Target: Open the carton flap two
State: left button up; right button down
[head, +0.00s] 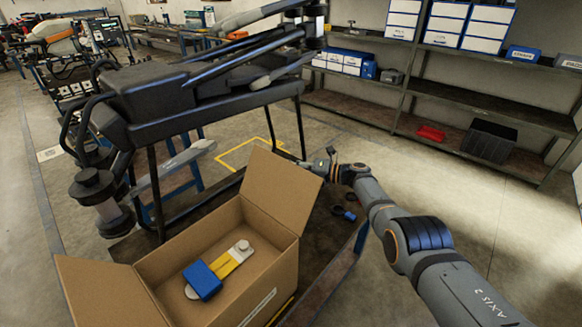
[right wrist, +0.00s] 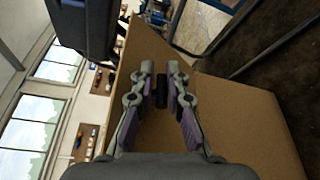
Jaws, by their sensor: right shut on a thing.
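The open cardboard carton (head: 272,290) stands on a low dark table. Its far-right flap (head: 281,192) stands up and leans outward; brown cardboard (right wrist: 235,120) also fills much of the right wrist view. Its left flap (head: 105,292) is folded outward. Inside the carton lies a blue, yellow and white item (head: 203,281). My right gripper (head: 328,165) is at the upper right corner of the far-right flap, shut on it. In the right wrist view, its fingers (right wrist: 160,82) have a small dark piece between them; the exact contact is hard to see. My left gripper is out of view.
A large dark drone (head: 190,90) on a stand rises behind the carton, close to the flap. A blue ring-like item (head: 344,213) lies on the table right of the carton. Shelves (head: 460,100) with boxes line the back wall. The floor at right is clear.

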jog(key=shift+s+a+f, duration=0.3)
jog(key=shift+s+f, duration=0.15)
jog(key=shift+f, duration=0.3)
jog(key=c, duration=1.4)
grip_release()
jog(key=shift+a, duration=0.15)
jog(key=shift+w, duration=0.1)
jog(key=shift+d, duration=0.7)
jog(key=v, duration=0.7)
jog(key=r+v, duration=0.1)
jog(key=v, duration=0.3)
jog(key=shift+a+r, duration=0.1)
jog(key=shift+a, duration=0.05)
